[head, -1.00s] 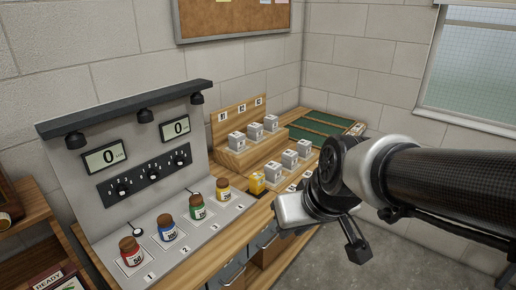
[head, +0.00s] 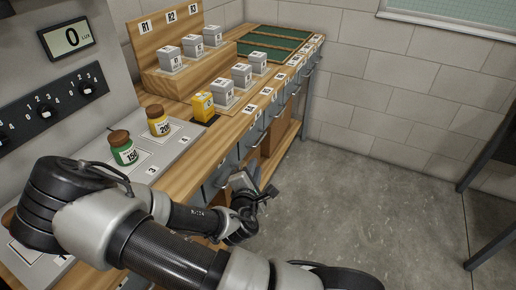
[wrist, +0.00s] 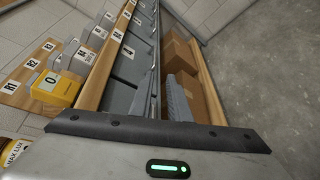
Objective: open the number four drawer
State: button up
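A row of grey drawers (head: 251,138) runs along the front of the wooden bench (head: 230,128), below small white labels on its edge. The labels are too small to read surely, so I cannot tell which drawer is number four. The drawer fronts look shut. The row also shows in the wrist view (wrist: 128,68), left of centre. My gripper (head: 262,194) is low in front of the bench, close to the nearer drawer fronts. I cannot tell whether it touches one.
Grey boxes (head: 242,75) and a yellow box (head: 203,107) stand on the bench. A green jar (head: 123,150) and a yellow-labelled jar (head: 157,122) stand on the panel beside my arm. Brown cartons (wrist: 180,58) sit under the bench. The floor (head: 350,190) to the right is clear.

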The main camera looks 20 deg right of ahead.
aim_at(259, 143)
jog(key=shift+n+t, duration=0.3)
jog(key=shift+n, duration=0.2)
jog(key=b+x, duration=0.3)
jog(key=x, duration=1.4)
jog(key=shift+w, duration=0.45)
grip_shut()
